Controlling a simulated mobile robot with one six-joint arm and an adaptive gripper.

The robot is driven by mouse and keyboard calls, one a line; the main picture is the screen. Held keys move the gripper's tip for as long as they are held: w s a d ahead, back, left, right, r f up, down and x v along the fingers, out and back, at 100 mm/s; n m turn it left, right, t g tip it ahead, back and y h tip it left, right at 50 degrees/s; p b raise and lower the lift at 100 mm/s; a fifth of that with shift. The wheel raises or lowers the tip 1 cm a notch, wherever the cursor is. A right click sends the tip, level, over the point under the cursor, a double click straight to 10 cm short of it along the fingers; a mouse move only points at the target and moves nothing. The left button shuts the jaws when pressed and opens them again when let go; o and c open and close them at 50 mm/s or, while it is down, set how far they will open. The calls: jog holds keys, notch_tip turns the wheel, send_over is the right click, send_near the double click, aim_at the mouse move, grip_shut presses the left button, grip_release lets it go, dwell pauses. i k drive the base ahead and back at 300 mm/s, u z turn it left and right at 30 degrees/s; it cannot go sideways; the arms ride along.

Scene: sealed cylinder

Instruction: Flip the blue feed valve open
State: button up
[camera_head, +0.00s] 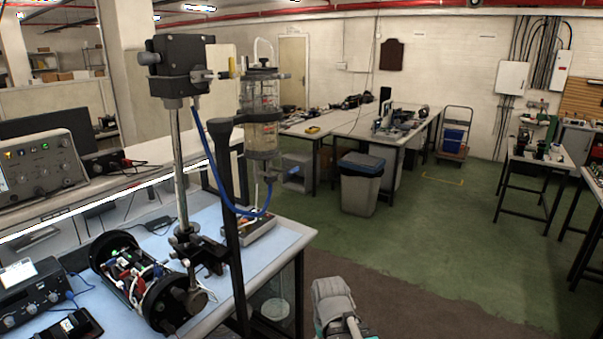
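A clear sealed cylinder (262,115) with dark end caps stands upright, held on a black stand (230,200) at the bench's right end. A blue feed line (206,150) runs down from a black boxy unit (180,65) on a metal post and curves to below the cylinder. A grey and teal part of my arm shows at the bottom middle, apart from the stand; my gripper's fingers are not in view.
The blue-topped bench (285,235) carries an opened black cylindrical housing with wiring (150,285) and instruments (40,160) at left. Green floor (430,235) is open to the right. A grey bin (361,183) and other tables stand farther back.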

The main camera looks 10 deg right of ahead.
aim_at(290, 172)
jog(key=u, duration=0.1)
jog(key=i, duration=0.95)
jog(key=z, duration=0.05)
